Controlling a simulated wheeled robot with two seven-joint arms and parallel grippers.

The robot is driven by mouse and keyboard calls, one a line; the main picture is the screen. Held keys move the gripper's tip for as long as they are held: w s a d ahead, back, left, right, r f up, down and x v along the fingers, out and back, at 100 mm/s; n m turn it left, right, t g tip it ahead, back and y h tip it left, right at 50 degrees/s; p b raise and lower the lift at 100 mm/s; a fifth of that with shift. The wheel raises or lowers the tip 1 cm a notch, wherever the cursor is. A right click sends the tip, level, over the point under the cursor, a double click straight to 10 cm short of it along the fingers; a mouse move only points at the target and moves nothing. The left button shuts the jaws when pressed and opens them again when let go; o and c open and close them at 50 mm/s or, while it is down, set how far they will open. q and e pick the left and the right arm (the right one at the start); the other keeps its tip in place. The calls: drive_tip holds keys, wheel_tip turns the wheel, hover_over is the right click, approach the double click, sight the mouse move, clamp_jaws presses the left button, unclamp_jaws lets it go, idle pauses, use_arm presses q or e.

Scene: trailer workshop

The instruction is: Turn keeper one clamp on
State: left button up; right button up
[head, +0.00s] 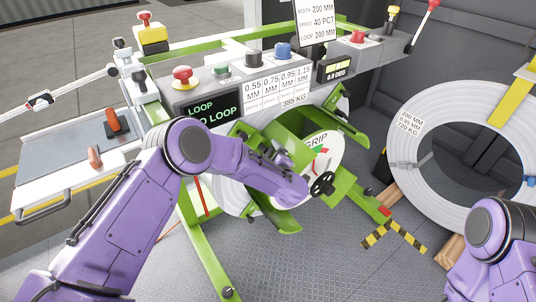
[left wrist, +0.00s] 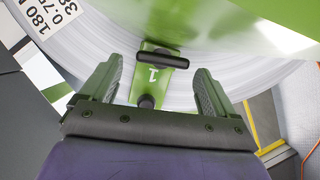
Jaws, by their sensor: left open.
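In the left wrist view, keeper one is a green plate (left wrist: 152,76) marked 1, lying against the edge of a white coil (left wrist: 80,45). Its clamp has a black bar handle (left wrist: 161,60) lying crosswise in the picture. A round black knob (left wrist: 147,101) sits lower on the plate. My left gripper (left wrist: 157,68) is open and empty, with a finger on each side of the plate and the handle framed between the fingertips. I see no contact. In the head view my left arm covers much of the coil and keeper one is not distinguishable. My right gripper is out of the picture.
A green vaned reel with a GRIP face (head: 318,145) and a black handwheel (head: 322,184) stand beside my left arm. A control panel (head: 225,95) is behind it. A large strapped coil (head: 420,115) stands at right on wooden blocks. The grey floor (head: 330,265) in front is clear.

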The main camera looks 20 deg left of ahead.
use_arm(q)
drive_tip(key=shift+w+a+f, duration=0.3)
drive_tip(key=shift+w, duration=0.25)
drive_tip(key=shift+s+r, duration=0.1)
drive_tip(key=c, duration=1.1)
drive_tip(key=shift+o, duration=0.2)
drive_tip(key=shift+r+m, duration=0.15)
drive_tip(key=shift+m, duration=0.15)
drive_tip(key=shift+g, duration=0.3)
drive_tip(key=o, duration=1.1)
drive_tip(key=shift+c, duration=0.2)
drive_tip(key=shift+d, duration=0.1)
drive_tip(key=b+v, duration=0.1)
drive_tip(key=v, duration=0.9)
drive_tip(key=shift+d, duration=0.2)
drive_tip(key=shift+s, duration=0.1)
